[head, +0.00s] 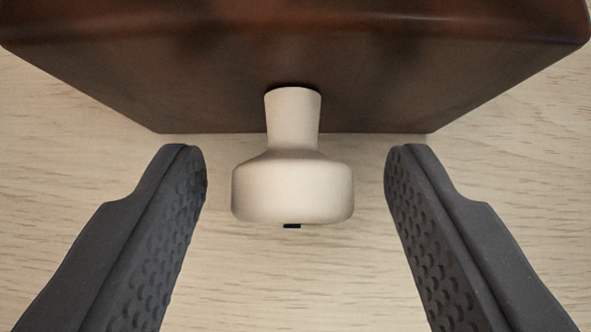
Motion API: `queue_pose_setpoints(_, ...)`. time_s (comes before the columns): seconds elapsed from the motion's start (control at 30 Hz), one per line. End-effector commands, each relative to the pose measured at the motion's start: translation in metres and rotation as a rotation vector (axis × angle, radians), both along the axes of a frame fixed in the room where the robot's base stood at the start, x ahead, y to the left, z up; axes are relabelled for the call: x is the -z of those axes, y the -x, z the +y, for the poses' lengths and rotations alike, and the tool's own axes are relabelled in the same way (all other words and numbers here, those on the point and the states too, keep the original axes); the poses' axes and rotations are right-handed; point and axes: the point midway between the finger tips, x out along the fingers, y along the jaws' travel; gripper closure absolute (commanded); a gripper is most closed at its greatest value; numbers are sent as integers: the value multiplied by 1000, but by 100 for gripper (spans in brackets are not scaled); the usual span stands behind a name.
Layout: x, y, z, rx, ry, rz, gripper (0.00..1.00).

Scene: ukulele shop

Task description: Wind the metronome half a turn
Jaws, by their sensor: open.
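The metronome (290,65) is a dark reddish-brown body across the top of the head view, only partly in frame. A cream winding knob (292,190) sticks out of its near face on a narrower stem, with a small black mark at its lower edge. My gripper (295,165) is open, with one dark, dimpled finger on each side of the knob. There is a clear gap between each finger and the knob, and neither touches it. The fingertips reach about level with the knob's wide part and stop short of the metronome body.
The metronome stands over a pale wood-grain surface (290,290). The surface is bare on both sides and below the knob. No other objects are in view.

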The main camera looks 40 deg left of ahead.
Motion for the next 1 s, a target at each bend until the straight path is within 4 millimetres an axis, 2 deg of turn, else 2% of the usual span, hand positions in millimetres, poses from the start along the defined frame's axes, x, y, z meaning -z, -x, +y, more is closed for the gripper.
queue_pose_setpoints(0.1, 0, 0, 0, 0, 0, 0, 49)
queue_pose_setpoints(0.13, 0, 0, 0, 0, 0, 0, 52)
queue_pose_setpoints(0.27, 0, 0, 0, -1, 1, 0, 88)
queue_pose_setpoints(0.3, 0, 0, 0, -1, 1, 0, 92)
queue_pose_setpoints(0.67, -2, -1, -2, 3, -33, 22, 92)
queue_pose_setpoints(1.0, -2, -4, -5, 3, -220, 155, 92)
